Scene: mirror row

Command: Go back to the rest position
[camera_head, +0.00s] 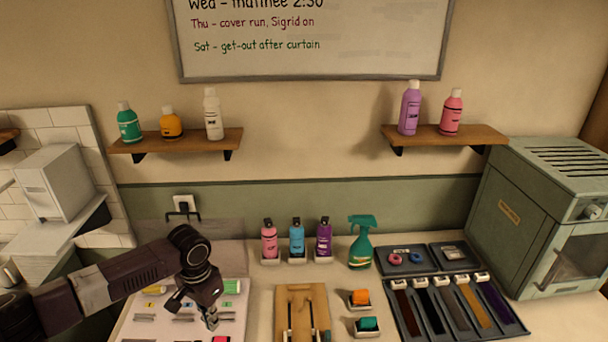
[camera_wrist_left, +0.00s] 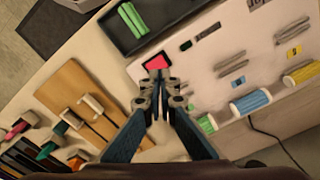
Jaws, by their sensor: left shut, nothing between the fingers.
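My left gripper (camera_head: 211,322) comes in from the left and points down over the white board (camera_head: 178,334) on the counter. In the left wrist view its two fingers (camera_wrist_left: 159,88) are shut together with nothing between them. A pink piece (camera_wrist_left: 155,62) lies just beyond the fingertips in that view. I cannot tell how high the tips are above the board. My right gripper is in neither view.
Pink, blue and purple bottles (camera_head: 297,238) and a green spray bottle (camera_head: 361,243) stand behind a wooden board (camera_head: 289,296). A dark tray of coloured strips (camera_head: 404,318) and a grey-green machine (camera_head: 537,222) are at right. A dark tray (camera_wrist_left: 108,22) holds green sticks.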

